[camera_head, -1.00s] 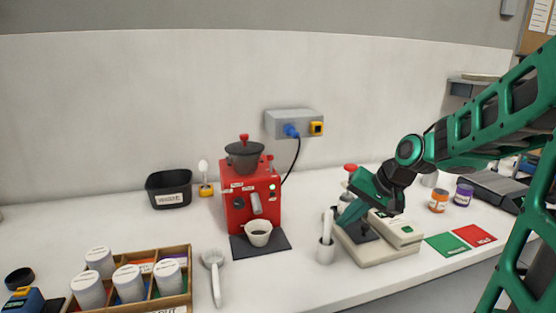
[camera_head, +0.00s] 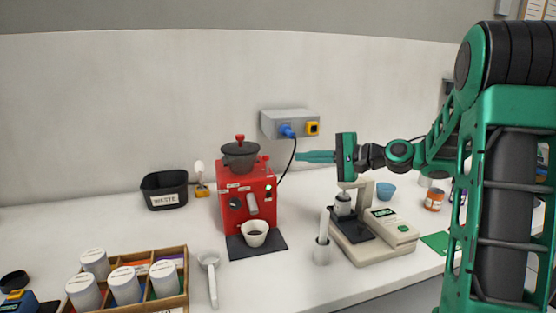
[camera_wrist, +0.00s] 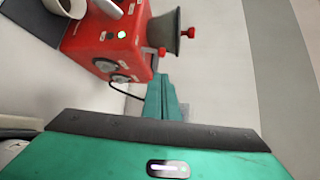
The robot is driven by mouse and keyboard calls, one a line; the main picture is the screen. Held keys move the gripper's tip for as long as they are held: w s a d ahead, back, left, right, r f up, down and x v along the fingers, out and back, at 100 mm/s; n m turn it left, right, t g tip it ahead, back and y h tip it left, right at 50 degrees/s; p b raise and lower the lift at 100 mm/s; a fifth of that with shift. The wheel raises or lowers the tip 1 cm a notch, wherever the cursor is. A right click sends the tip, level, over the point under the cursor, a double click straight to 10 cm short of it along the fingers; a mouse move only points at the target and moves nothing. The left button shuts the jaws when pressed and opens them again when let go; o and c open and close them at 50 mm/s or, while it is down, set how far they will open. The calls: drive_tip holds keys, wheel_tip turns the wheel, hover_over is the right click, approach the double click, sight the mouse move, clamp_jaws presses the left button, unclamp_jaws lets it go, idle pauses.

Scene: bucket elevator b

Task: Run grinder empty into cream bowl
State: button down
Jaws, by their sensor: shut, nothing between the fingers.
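The red grinder (camera_head: 247,195) stands at the middle of the bench, with a dark hopper (camera_head: 240,156) and a red-knobbed lid on top. My gripper (camera_head: 298,157) is shut and empty, pointing left, in the air to the right of the grinder. Its fingers (camera_wrist: 163,98) also show in the wrist view.
A wall socket box (camera_head: 290,124) holds a blue plug whose cable runs behind the grinder. A scale (camera_head: 372,235), a pot with a pestle-like tool (camera_head: 322,250), a spoon (camera_head: 210,275), a waste bin (camera_head: 165,190) and a jar tray (camera_head: 187,290) stand around it.

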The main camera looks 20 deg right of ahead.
sight(267, 164)
drive_tip(key=x, duration=1)
drive_tip(key=shift+f, duration=0.1)
